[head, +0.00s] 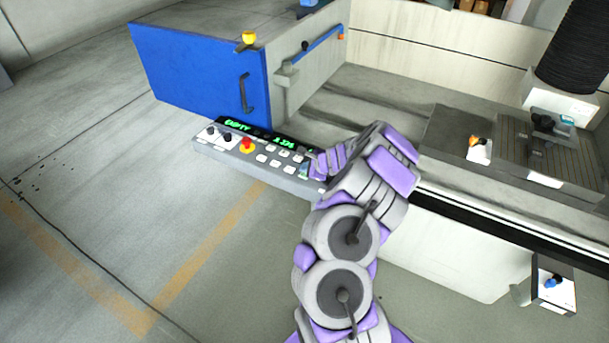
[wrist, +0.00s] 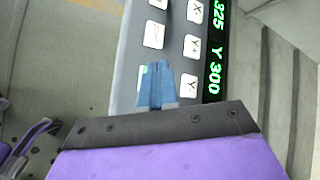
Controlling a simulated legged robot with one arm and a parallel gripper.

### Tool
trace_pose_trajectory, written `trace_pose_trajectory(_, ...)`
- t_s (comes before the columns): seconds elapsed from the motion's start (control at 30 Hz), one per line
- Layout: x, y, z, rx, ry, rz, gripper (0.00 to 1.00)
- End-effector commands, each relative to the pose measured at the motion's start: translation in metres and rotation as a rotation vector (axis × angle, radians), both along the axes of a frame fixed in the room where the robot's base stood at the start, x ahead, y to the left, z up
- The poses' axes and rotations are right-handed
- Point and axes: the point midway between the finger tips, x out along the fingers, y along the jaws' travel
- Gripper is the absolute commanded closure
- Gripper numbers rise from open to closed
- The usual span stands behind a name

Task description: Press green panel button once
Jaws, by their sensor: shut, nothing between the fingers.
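The control panel (head: 270,152) is a long grey box with white keys, a red knob and a green-lit display. In the wrist view its keys and display (wrist: 215,55) run up the middle. A small green patch of the green button (wrist: 143,72) shows at the left edge of my gripper's fingertips; the rest is hidden behind them. My gripper (wrist: 157,66) is shut and empty, its blue fingers pointing at the panel over that button. I cannot tell whether the tips touch it. In the head view my arm covers the panel's right end.
A red knob on a yellow base (head: 247,146) sits left of the white keys. A blue door (head: 200,70) stands behind the panel. The machine bed (head: 390,105) lies to the right. The floor (head: 100,180) at left is clear.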

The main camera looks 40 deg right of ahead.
Motion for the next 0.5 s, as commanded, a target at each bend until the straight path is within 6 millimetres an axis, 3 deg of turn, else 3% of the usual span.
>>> trace_pose_trajectory(0.5,-0.0009,0.0008,-0.0066,0.000,0.000,0.000,1.00)
